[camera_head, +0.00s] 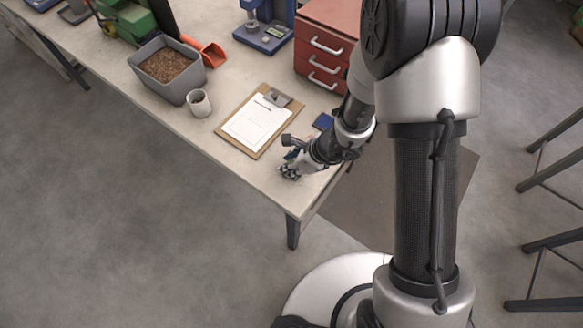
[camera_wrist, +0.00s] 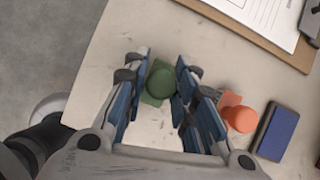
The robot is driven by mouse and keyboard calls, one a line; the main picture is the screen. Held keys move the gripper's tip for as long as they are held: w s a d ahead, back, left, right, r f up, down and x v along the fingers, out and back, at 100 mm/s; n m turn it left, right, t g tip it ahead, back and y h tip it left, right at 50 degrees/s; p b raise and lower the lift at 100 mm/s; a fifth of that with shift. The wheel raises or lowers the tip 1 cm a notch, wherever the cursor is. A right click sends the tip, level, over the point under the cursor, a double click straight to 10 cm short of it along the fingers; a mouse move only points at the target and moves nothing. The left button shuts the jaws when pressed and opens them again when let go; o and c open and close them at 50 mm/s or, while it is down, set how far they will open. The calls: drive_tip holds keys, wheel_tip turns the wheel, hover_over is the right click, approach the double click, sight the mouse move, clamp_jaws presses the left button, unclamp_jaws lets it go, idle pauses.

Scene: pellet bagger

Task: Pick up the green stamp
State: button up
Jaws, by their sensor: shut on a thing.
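The green stamp (camera_wrist: 159,82) has a round knob on a square base and sits between my gripper's fingers in the wrist view. My gripper (camera_wrist: 160,88) is shut on it, with the blue-padded fingers on its left and right sides. The pale table top shows right around the stamp; I cannot tell if its base still touches the table. In the head view my gripper (camera_head: 291,172) is at the table's near corner, and the stamp is hidden there.
An orange-red stamp (camera_wrist: 240,116) stands just right of my fingers, with a blue ink pad (camera_wrist: 276,131) beyond it. A clipboard (camera_head: 233,137) with paper lies close by. A white cup (camera_head: 199,103), a grey pellet bin (camera_head: 178,93) and red drawers (camera_head: 311,59) stand farther back.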

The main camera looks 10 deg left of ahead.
drive_tip(key=shift+c, duration=0.5)
drive_tip(key=shift+r, duration=0.3)
wheel_tip(320, 180, up, 19)
drive_tip(key=p, duration=1)
drive_tip(key=shift+r, duration=0.2)
